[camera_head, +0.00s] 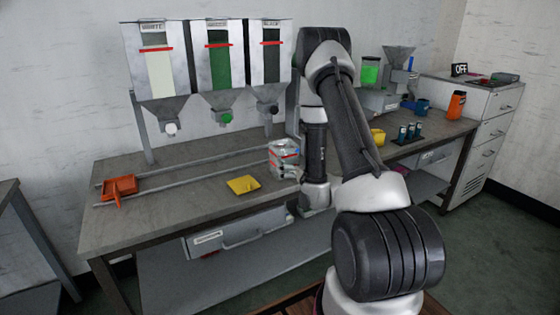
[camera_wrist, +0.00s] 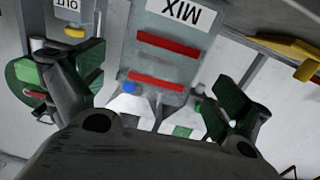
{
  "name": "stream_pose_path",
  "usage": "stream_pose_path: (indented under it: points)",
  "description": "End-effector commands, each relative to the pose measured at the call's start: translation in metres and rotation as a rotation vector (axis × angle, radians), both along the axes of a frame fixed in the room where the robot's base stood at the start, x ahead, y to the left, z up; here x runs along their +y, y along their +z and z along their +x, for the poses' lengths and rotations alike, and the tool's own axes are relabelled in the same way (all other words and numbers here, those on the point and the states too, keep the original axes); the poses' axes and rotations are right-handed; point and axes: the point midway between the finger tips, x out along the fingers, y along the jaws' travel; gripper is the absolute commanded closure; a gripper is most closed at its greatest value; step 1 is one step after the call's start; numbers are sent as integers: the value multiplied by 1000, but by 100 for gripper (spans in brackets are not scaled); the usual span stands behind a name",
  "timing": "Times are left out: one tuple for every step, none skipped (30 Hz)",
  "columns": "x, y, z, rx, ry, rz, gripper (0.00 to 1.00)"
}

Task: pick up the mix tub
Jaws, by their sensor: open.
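The mix tub (camera_head: 284,158) is a small pale container with red bands, standing on the workbench just left of my wrist. In the wrist view, a grey surface with red bands and an upside-down MIX label (camera_wrist: 165,65) fills the upper middle. My gripper (camera_wrist: 160,90) is open, with one dark green-padded finger on each side of that banded surface. I see no finger closed on it. In the head view my arm hides most of the gripper.
A yellow container (camera_head: 377,137) and a dark rack (camera_head: 407,137) stand right of my arm. The front left bench is clear.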

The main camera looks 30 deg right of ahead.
Motion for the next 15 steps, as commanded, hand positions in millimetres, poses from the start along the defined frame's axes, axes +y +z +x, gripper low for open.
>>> stream_pose_path:
  points:
    - [-1, -8, -4, -16, -4, 10, 0]
    - [-2, -9, -6, -30, -5, 14, 0]
    - [-2, -11, -7, -43, -6, 18, 0]
    - [-2, -11, -7, -51, -6, 19, 0]
    - [-2, -12, -6, -58, -7, 20, 0]
    - [-3, -12, -2, -62, -7, 21, 0]
    - [-3, -12, 1, -64, -7, 21, 0]
    - [-3, -12, 4, -65, -7, 21, 0]
    - [-2, -11, 10, -65, -7, 20, 0]
    - [-2, -11, 13, -65, -7, 21, 0]
    - [-2, -11, 17, -65, -6, 21, 0]
    - [-1, -11, 22, -65, -6, 21, 0]
    - [-1, -11, 26, -65, -7, 21, 0]
    - [0, -11, 31, -65, -7, 21, 0]
    - [0, -11, 38, -65, -6, 20, 0]
